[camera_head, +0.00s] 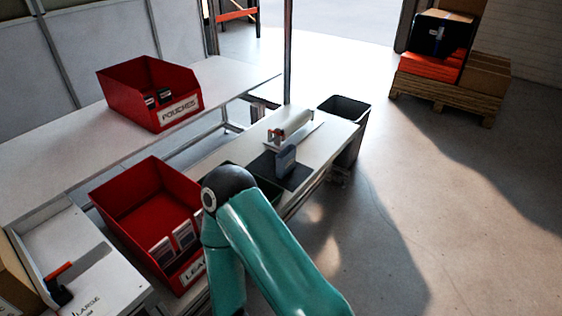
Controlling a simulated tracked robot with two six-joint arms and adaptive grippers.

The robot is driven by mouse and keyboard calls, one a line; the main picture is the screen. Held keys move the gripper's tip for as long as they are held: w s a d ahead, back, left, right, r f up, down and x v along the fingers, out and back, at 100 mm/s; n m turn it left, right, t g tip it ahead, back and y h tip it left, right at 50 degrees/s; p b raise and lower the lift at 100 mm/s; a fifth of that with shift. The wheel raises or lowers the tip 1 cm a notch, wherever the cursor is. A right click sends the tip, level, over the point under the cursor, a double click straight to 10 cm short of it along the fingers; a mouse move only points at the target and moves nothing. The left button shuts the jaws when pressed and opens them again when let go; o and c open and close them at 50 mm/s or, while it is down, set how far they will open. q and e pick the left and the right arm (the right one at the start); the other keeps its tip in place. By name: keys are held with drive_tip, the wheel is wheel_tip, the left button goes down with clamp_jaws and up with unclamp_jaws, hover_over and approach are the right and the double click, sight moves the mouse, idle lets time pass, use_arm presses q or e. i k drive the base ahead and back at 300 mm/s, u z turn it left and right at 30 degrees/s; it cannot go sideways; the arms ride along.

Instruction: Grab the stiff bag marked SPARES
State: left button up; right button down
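No bag with a readable SPARES mark shows. A small blue-grey upright object (286,160) stands on a dark mat (268,167) on the further bench; I cannot tell whether it is the bag. A red bin marked POUCHES (124,98) sits on the long table at the left and holds a few small dark items (157,97). Neither of my grippers is in view. One teal arm of mine rises from the bottom, bends at a dark joint below the mat, and runs down out of view, hiding part of the near bench.
A red bin with a partly hidden label (120,198) holds upright booklets (172,244). A white box marked LARGE (112,287) lies at lower left. A white device with a roll (290,125) is behind the mat. A black bin (345,106) stands at the bench end.

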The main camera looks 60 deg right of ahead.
sight(286, 160)
drive_tip(key=u, duration=0.85)
drive_tip(key=i, duration=0.15)
drive_tip(key=z, duration=2.6)
drive_tip(key=k, duration=0.9)
drive_tip(key=z, duration=0.2)
drive_tip(key=i, duration=0.9)
drive_tip(key=u, duration=0.35)
drive_tip(key=k, duration=0.3)
drive_tip(key=z, duration=0.6)
